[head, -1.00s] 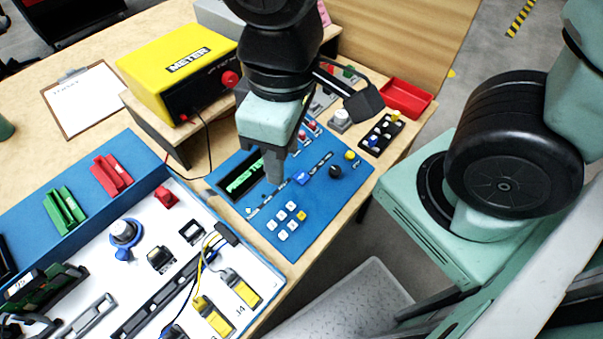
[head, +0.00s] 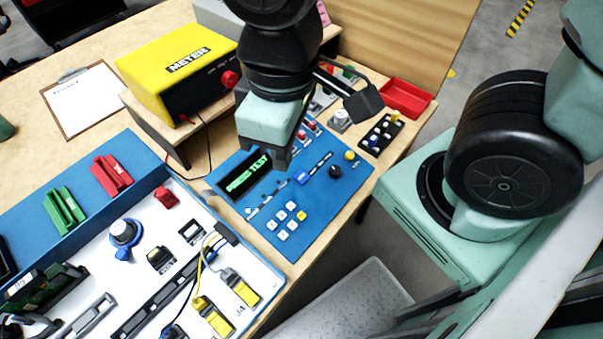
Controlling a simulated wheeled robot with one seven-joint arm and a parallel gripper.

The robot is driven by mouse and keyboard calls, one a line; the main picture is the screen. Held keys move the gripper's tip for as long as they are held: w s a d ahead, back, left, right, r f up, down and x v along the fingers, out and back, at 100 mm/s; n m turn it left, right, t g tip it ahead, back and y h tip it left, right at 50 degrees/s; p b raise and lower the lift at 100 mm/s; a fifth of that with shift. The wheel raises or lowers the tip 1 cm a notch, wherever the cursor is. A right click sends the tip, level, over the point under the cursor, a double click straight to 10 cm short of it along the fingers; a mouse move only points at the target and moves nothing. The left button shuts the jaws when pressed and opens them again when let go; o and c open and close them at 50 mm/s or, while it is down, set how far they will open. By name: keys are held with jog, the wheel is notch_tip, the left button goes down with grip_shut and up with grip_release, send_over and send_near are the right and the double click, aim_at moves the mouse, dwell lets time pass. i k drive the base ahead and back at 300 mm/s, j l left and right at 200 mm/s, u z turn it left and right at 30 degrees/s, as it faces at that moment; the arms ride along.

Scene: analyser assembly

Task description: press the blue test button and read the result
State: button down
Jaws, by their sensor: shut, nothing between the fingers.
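The blue control panel (head: 325,210) lies on the wooden bench. The display (head: 246,176) on it reads "PRESS TEST" in green letters. A blue button (head: 301,178) sits to the right of the display, near a slot with a light strip. My gripper (head: 278,167) hangs above the panel between the display and the blue button, pointing down. Its fingers are shut and empty. In the picture its tips sit just above and left of the button, apart from it. The exact height over the panel is hard to tell.
A yellow meter (head: 178,66) stands on a wooden shelf behind the panel. A white board (head: 150,215) with connectors and cables lies at the front left. A red tray (head: 405,98) and a black block with knobs (head: 382,134) are at the right. A clipboard (head: 88,98) lies at the back left.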

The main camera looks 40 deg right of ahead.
aim_at(300, 176)
jog(key=k+j+z, duration=0.7)
jog(key=k+j, duration=0.2)
